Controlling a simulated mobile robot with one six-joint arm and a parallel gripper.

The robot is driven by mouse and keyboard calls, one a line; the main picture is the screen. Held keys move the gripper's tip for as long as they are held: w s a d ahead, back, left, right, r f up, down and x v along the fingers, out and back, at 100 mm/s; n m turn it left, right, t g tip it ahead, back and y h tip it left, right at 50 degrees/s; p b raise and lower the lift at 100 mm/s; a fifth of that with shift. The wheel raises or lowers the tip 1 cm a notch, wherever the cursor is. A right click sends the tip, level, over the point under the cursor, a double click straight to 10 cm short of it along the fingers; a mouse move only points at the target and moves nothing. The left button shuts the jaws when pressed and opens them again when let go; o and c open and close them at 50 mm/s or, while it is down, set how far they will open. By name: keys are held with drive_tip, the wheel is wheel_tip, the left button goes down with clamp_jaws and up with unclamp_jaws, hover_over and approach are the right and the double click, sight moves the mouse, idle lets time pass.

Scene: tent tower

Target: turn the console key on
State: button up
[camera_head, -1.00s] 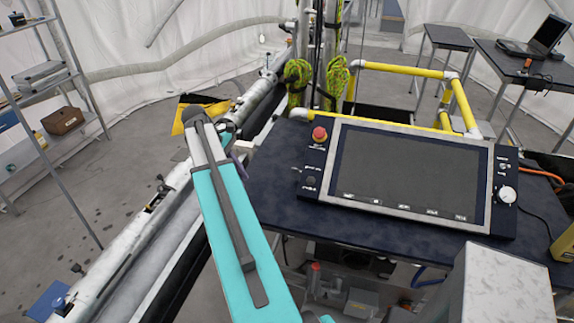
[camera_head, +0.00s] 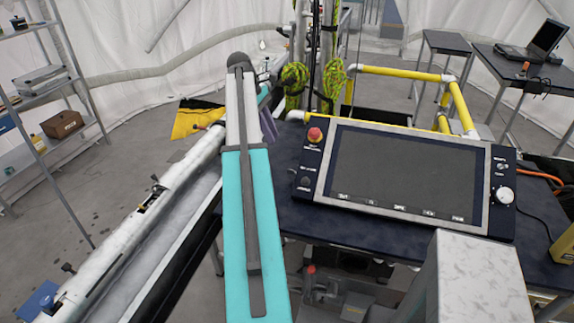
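The console (camera_head: 405,172) is a tilted panel with a large dark screen and a light frame, on a dark table. A red round button (camera_head: 315,135) is at its upper left. A small dark round control (camera_head: 306,182) sits below that button; I cannot tell whether it is the key. A white knob (camera_head: 505,195) is on the right side, with a small switch (camera_head: 499,166) above it. My turquoise arm reaches up the picture left of the console, apart from the screen. My gripper does not show clearly; the arm's end hides what is beyond it.
The dark table (camera_head: 330,225) has bare room in front of the console. Yellow rails (camera_head: 405,72) stand behind it. A long pale beam (camera_head: 150,205) runs along the left. A shelf (camera_head: 38,110) is at far left. A laptop (camera_head: 540,45) stands on a back table.

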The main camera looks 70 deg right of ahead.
drive_tip(key=shift+s+d+f, duration=0.1)
drive_tip(key=shift+s, duration=0.05)
drive_tip(key=p, duration=0.5)
approach(292, 172)
drive_tip(key=shift+w+x, duration=0.15)
drive_tip(key=shift+x, duration=0.95)
drive_tip(key=shift+w+x, duration=0.15)
drive_tip(key=shift+x, duration=1)
drive_tip(key=shift+w+x, duration=0.2)
drive_tip(key=shift+x, duration=0.9)
drive_tip(key=shift+d+f, duration=0.1)
drive_tip(key=shift+f, duration=0.05)
drive_tip(key=shift+c, duration=0.4)
